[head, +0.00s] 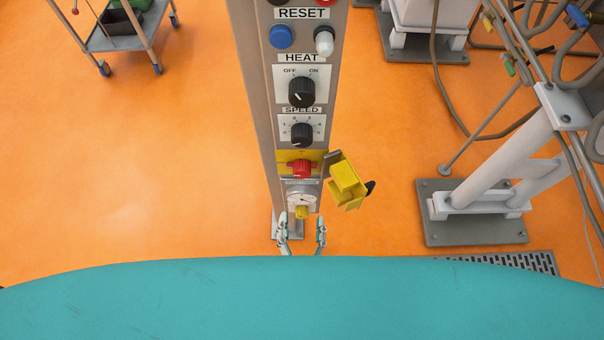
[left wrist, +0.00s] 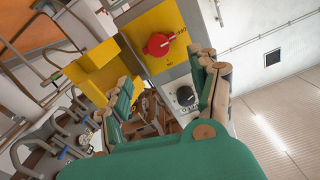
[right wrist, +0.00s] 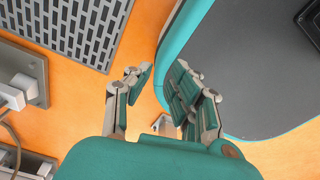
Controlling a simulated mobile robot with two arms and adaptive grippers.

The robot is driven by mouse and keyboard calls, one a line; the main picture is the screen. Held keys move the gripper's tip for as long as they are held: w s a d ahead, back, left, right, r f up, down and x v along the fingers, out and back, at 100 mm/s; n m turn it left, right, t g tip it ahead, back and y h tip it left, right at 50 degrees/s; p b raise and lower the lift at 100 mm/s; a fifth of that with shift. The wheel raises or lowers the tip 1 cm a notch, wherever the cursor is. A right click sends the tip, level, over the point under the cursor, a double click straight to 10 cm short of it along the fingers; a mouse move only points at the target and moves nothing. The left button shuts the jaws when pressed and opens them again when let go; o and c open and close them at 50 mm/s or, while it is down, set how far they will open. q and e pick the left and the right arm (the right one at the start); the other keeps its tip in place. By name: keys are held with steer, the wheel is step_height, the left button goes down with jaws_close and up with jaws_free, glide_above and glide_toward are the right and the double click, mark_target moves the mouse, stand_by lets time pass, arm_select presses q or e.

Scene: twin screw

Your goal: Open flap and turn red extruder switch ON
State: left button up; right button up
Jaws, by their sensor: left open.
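The red switch (head: 301,168) sits on a yellow plate low on the control column. My left gripper (head: 303,222) is open and empty, just below the switch and flap, apart from both. My right gripper (right wrist: 160,75) is open and empty, over the floor beside my teal base, away from the column.
Above the switch are the SPEED knob (head: 302,134), the HEAT knob (head: 302,92) and buttons. A white dial with a yellow knob (head: 302,211) is below. A machine frame (head: 475,210) stands at right, near a floor grating (head: 510,261).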

mark_target(302, 175)
arm_select(q)
steer(key=w+p, duration=0.2)
steer(key=w, duration=0.8)
steer(key=shift+w+p, duration=0.3)
steer(key=shift+w, duration=0.3)
arm_select(e)
steer(key=shift+d+r, duration=0.35)
steer(key=shift+r, duration=0.45)
steer(key=shift+d+r, duration=0.3)
steer(key=shift+r, duration=0.45)
